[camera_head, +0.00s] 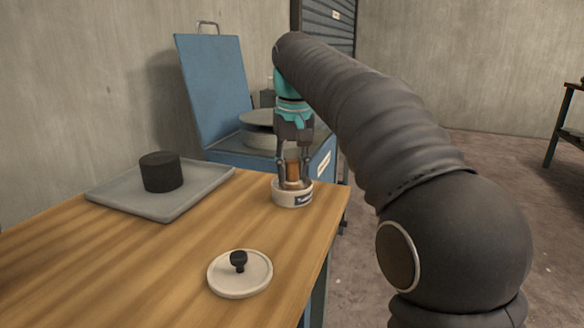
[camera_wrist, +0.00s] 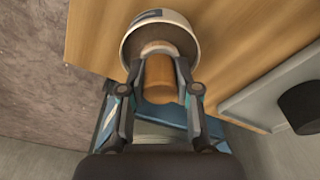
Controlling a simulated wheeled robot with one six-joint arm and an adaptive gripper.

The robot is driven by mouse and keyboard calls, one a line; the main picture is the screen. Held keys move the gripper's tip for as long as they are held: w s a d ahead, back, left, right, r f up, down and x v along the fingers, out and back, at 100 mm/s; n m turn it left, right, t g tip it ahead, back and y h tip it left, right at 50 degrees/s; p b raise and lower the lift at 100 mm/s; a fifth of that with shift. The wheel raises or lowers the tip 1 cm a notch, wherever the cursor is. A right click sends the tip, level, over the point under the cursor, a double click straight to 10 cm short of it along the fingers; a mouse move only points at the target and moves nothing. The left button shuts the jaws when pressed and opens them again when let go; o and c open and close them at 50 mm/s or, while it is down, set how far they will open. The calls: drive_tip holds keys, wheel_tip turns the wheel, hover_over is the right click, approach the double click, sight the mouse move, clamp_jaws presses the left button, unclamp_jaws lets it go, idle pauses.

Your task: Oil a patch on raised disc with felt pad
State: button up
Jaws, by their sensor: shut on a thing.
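My gripper (camera_head: 293,180) points down at the table's far right corner, shut on the brown wooden handle of the felt pad (camera_head: 292,169). In the wrist view the fingers (camera_wrist: 160,84) stand on either side of the handle (camera_wrist: 160,75). The pad's pale lower end (camera_wrist: 157,48) is inside a white round pot (camera_head: 290,198) with a dark label; whether it touches the bottom is hidden. The pot's rim also shows in the wrist view (camera_wrist: 128,45). The raised grey disc (camera_head: 256,117) sits on a blue machine behind the gripper, partly covered by my arm.
A white lid (camera_head: 240,283) with a black knob lies on the wooden table (camera_head: 130,265) near the front. A grey tray (camera_head: 112,197) holding a black cylinder (camera_head: 160,173) is at left. The blue machine's raised cover (camera_head: 213,85) stands behind. Table between tray and lid is clear.

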sight(291, 160)
drive_tip(key=shift+r+p, duration=1.2)
drive_tip(key=shift+p, duration=0.2)
drive_tip(key=shift+r, duration=2.25)
